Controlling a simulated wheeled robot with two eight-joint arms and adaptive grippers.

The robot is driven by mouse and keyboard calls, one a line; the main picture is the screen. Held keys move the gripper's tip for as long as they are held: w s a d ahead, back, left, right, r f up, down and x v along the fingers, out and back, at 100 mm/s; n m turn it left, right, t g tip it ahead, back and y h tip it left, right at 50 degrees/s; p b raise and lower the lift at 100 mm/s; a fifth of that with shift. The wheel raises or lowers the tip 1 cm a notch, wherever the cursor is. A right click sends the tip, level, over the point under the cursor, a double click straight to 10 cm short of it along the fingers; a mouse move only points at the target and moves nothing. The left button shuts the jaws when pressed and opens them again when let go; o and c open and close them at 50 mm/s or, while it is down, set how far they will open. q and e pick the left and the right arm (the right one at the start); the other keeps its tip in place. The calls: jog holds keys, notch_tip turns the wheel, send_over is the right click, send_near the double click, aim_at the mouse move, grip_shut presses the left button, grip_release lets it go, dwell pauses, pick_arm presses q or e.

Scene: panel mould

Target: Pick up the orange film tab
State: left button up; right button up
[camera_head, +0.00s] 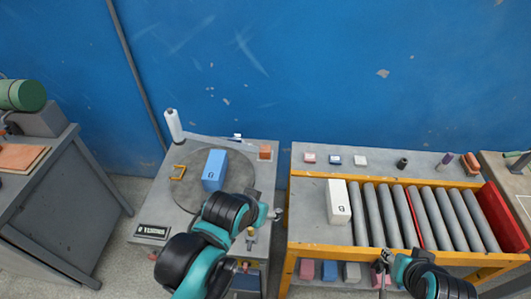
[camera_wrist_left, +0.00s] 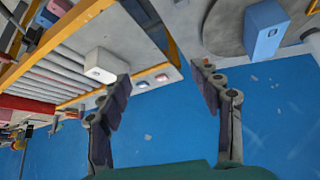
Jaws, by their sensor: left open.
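I cannot tell for certain which piece is the orange film tab. A white film roll (camera_head: 173,125) stands at the back left. My left gripper (camera_head: 252,202) is over the table's front right, in front of the orange block.
A blue box (camera_head: 214,170) stands on the turntable, left of my left gripper; it also shows in the left wrist view (camera_wrist_left: 266,30). A white box (camera_head: 338,202) stands beside the rollers (camera_head: 388,215). Small pieces line the shelf behind. A gap separates table and conveyor.

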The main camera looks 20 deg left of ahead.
pick_arm(q)
jog(key=w+a+r+n+g+p, duration=0.1)
jog(key=w+a+r+n, duration=0.1)
jog(key=w+r+n, duration=0.55)
jog(key=n+g+p, duration=0.4)
jog(key=n+g, duration=0.2)
jog(key=n, duration=0.8)
send_over(265, 148)
jog(key=f, duration=1.8)
jog(key=shift+s+d+f, duration=0.1)
jog(key=shift+d+f, duration=0.15)
jog(key=shift+d, duration=0.05)
jog(key=f, duration=0.2)
jog(key=f+b, duration=0.1)
jog(key=f, duration=0.5)
jog(key=shift+a+f+b, duration=0.1)
jog(key=shift+a+b, duration=0.15)
jog(key=shift+b, duration=0.05)
jog(key=c, duration=1.3)
